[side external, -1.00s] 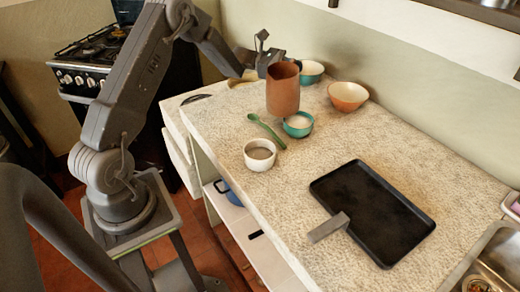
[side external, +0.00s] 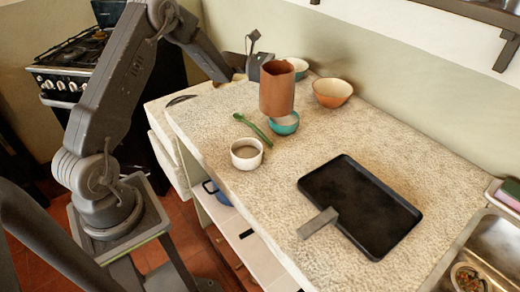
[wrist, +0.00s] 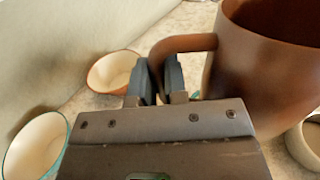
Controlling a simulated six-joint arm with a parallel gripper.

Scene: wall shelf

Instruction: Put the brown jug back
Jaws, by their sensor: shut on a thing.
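The brown jug (side external: 277,90) is upright at the back of the stone counter, behind the small teal bowl in the side view. My gripper (wrist: 158,78) is shut on the jug's handle (wrist: 185,44) in the wrist view, with the jug body (wrist: 262,65) to the right of the fingers. In the side view my gripper (side external: 262,68) is just behind and left of the jug, partly hidden by it. The jug appears to be a little above the counter, but its base clearance is hard to tell.
Near the jug are a teal bowl (side external: 285,126), a white cup (side external: 246,154), a green spoon (side external: 252,128), an orange bowl (side external: 332,93) and another bowl (side external: 298,66). A wall shelf (side external: 470,15) is upper right.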

